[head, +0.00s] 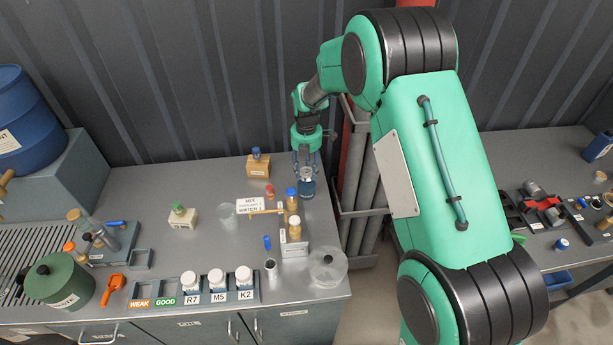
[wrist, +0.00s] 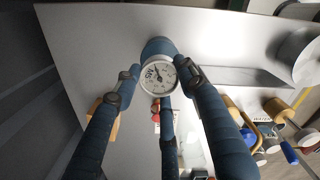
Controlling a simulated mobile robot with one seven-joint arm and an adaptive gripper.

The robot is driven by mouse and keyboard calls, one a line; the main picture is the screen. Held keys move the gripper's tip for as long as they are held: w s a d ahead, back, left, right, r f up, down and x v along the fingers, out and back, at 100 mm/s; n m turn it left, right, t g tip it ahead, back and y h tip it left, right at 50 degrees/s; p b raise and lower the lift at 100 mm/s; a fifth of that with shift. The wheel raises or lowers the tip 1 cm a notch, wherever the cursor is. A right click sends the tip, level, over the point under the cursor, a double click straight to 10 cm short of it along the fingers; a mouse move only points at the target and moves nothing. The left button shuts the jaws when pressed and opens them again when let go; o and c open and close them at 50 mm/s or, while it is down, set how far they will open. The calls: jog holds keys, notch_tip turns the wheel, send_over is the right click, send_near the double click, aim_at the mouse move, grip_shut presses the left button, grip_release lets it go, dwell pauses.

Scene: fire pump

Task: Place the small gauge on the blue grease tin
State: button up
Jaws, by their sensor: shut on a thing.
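The small gauge (wrist: 157,75) has a round white dial with a dark needle and faces up in the wrist view. My gripper (head: 306,163) is shut on it, with blue fingers around the dial. In the head view the gauge (head: 307,173) shows at the fingertips. The blue grease tin (head: 307,189) stands near the bench's right end, right at the gauge. In the wrist view the tin (wrist: 158,46) shows just behind the gauge and is partly covered by it. I cannot tell whether the gauge touches the tin's top or hangs just above it.
A blue-capped bottle (head: 292,199) and an amber bottle on a block (head: 294,233) stand close in front of the tin. A wooden block with a blue top (head: 258,164) is at the back left. Grey pipes (head: 366,190) rise beyond the bench's right edge.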

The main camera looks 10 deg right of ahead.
aim_at(306, 172)
jog(key=shift+f, duration=1.6)
jog(key=shift+f, duration=0.15)
jog(key=o, duration=1.2)
jog(key=shift+o, duration=0.2)
notch_tip(306, 172, up, 12)
jog(key=shift+p, duration=0.45)
jog(key=shift+r, duration=0.2)
